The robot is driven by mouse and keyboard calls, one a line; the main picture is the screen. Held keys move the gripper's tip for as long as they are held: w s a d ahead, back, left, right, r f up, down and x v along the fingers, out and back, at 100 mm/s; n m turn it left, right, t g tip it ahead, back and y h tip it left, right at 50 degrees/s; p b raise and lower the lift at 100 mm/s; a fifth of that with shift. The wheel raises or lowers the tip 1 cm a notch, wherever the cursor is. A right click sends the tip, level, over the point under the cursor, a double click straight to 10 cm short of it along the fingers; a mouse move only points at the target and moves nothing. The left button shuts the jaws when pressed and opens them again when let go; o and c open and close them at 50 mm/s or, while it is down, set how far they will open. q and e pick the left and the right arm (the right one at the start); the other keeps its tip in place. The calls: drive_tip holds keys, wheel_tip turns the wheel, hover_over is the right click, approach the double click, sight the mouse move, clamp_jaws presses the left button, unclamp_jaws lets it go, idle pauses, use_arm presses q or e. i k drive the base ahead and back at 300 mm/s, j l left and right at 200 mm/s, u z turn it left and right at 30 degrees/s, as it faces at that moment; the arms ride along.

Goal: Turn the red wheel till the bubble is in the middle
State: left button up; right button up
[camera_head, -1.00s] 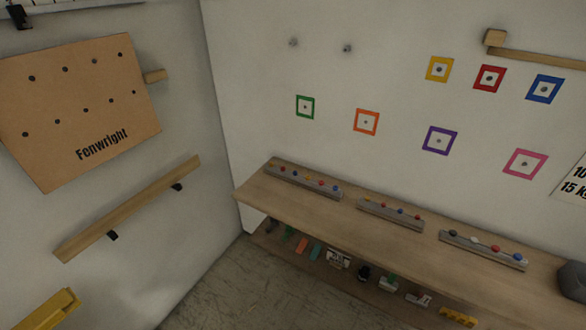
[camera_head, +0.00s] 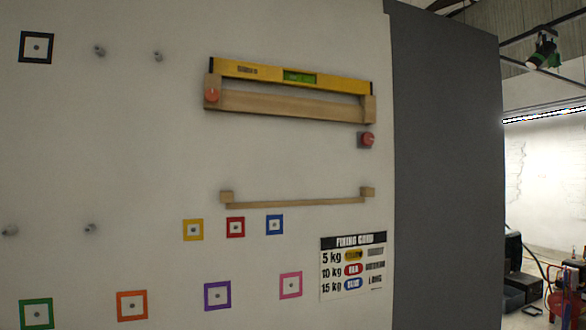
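A yellow spirit level (camera_head: 340,83) lies along the top of a wooden ledge (camera_head: 290,104) high on the wall. Its right end looks lower than its left in this view. A green vial (camera_head: 299,77) sits near its middle; the bubble is too small to make out. A small red knob on a dark mount (camera_head: 367,140) is on the wall just under the ledge's right end. A red round disc (camera_head: 212,94) is on the ledge's left end block. I cannot tell for sure which one is the red wheel. Neither of my grippers is in view.
A lower wooden rail (camera_head: 295,203) runs below. Coloured square frames, such as the purple one (camera_head: 217,295), and grey pegs (camera_head: 158,56) are on the wall. A fixing guide sign (camera_head: 353,266) is at lower right. A dark grey panel (camera_head: 445,160) borders the wall's right edge.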

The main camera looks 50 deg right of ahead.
sight(367, 138)
drive_tip(key=z, duration=2.1)
